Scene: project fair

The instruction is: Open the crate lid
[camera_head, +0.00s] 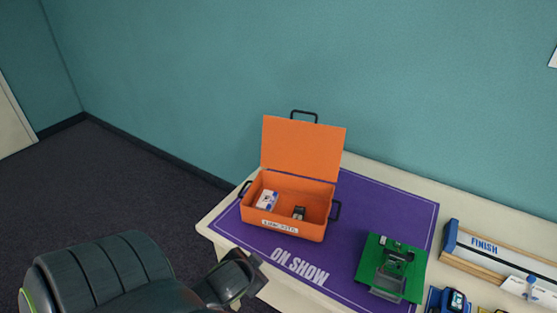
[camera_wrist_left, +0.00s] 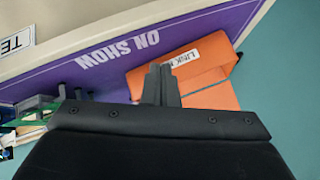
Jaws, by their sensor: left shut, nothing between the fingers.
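The orange crate (camera_head: 312,228) stands on the purple mat with its lid (camera_head: 302,150) raised upright at the back. A dark handle (camera_head: 304,114) sits on the lid's top edge. Inside the crate lie a white-and-blue item and a small dark item. My left gripper (camera_head: 252,262) is in front of the crate's front left side, apart from the lid. In the left wrist view its fingers (camera_wrist_left: 160,70) are shut together and empty, overlapping the crate (camera_wrist_left: 200,65) in the picture. My right gripper is not in view.
The purple "ON SHOW" mat (camera_head: 390,205) covers much of the pale table (camera_head: 212,222). A green board with a device (camera_head: 398,268) stands right of the crate. A "FINISH" track (camera_head: 490,250) and small blue items lie farther right. A teal wall is behind.

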